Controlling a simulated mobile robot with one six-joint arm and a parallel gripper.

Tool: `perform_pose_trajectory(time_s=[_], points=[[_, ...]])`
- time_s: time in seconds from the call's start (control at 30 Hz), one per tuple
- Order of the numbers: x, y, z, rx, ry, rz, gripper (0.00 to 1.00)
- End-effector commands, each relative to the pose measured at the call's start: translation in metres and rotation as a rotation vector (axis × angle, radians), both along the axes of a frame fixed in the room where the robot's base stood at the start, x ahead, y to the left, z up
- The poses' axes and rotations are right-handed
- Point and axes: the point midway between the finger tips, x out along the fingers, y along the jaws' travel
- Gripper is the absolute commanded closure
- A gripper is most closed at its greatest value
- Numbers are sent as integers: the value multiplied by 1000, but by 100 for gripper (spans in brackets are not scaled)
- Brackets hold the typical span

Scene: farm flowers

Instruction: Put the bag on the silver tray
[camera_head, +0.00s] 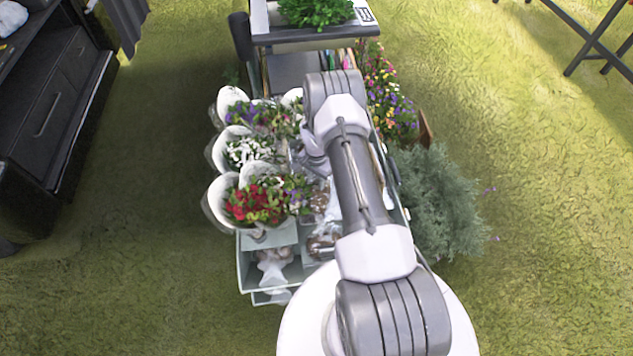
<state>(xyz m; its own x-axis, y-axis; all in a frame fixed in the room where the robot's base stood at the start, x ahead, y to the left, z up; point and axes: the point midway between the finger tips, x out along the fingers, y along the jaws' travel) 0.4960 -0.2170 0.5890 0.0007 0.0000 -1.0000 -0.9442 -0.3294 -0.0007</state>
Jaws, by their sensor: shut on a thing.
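My arm reaches forward over a flower cart, and its wrist bends down near the cart's middle. My gripper's fingers are hidden behind my arm, so I cannot see what is between them. Clear-looking bags with brown contents (322,243) lie in the cart beside my arm, partly covered by it. I cannot make out which of these is the task's bag. No silver tray can be told apart for certain; a dark grey flat surface (290,70) shows at the cart's far end.
White-wrapped bouquets, red (250,203), white (248,150) and purple (250,115), line the cart's left side. A grey-green bush (438,200) and colourful flowers (392,105) stand right. A black cabinet (55,110) is far left. Grass is open on both sides.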

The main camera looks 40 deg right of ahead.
Motion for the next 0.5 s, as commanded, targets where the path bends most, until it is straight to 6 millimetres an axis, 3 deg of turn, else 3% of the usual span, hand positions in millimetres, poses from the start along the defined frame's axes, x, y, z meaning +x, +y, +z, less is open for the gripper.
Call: perform_pose_trajectory(time_s=[0.2, 0.23, 0.3, 0.5], points=[[0, 0, -3, 0, 0, 0, 100], [0, 0, -3, 1, 1, 0, 64], [0, 0, -2, 1, 1, 0, 51], [0, 0, -2, 1, 1, 0, 48]])
